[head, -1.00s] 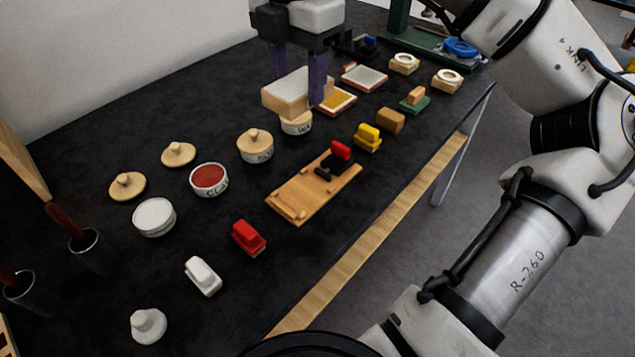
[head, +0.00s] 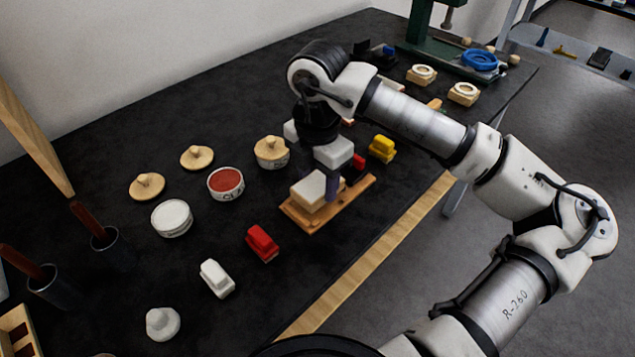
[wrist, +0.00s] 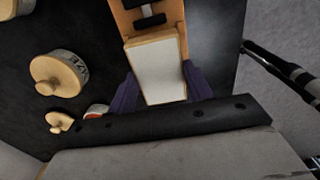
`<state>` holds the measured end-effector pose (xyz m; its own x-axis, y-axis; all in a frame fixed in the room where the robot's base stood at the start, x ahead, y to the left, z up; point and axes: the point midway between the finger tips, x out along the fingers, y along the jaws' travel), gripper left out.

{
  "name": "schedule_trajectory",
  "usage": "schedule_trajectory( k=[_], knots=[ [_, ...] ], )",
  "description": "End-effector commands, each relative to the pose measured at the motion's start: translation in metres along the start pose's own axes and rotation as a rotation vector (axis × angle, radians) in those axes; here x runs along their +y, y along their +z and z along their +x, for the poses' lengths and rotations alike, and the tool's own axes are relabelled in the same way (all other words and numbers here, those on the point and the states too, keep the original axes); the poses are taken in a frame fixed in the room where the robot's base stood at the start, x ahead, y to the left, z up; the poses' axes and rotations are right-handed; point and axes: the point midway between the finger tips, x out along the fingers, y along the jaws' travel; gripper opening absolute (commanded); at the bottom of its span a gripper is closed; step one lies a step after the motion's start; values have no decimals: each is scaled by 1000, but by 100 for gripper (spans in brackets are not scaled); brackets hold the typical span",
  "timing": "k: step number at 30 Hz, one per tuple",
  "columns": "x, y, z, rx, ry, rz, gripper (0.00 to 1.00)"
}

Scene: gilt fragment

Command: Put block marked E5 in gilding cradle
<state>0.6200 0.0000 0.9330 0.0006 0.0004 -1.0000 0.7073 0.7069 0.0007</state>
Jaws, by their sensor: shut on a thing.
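A pale wooden block with a white top (head: 311,190) is between the fingers of my gripper (head: 331,184), which is shut on it. No E5 mark can be read on it. The gilding cradle is the flat wooden board (head: 300,217) under the block, near the table's front edge. The block is over the cradle's near part; I cannot tell whether it touches. In the wrist view the block's white top (wrist: 158,72) lies between the two purple fingers, and the cradle (wrist: 184,14) with a black fitting extends beyond it.
A red stamp-like piece (head: 262,243) and a white one (head: 217,278) stand left of the cradle. A yellow one (head: 382,148) is beyond it. Bowls with red (head: 226,182) and white (head: 172,217) contents, and a lidded pot (head: 271,151), stand behind. The table's wooden front edge (head: 350,275) is close.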

Motion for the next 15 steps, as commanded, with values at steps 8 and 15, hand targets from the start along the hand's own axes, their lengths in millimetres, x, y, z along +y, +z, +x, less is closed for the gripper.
schedule_trajectory(
  k=[8, 15],
  knots=[
    [0, 0, 21, 0, 1, 0, 27],
    [0, 0, 23, 0, 1, 0, 27]
  ],
)
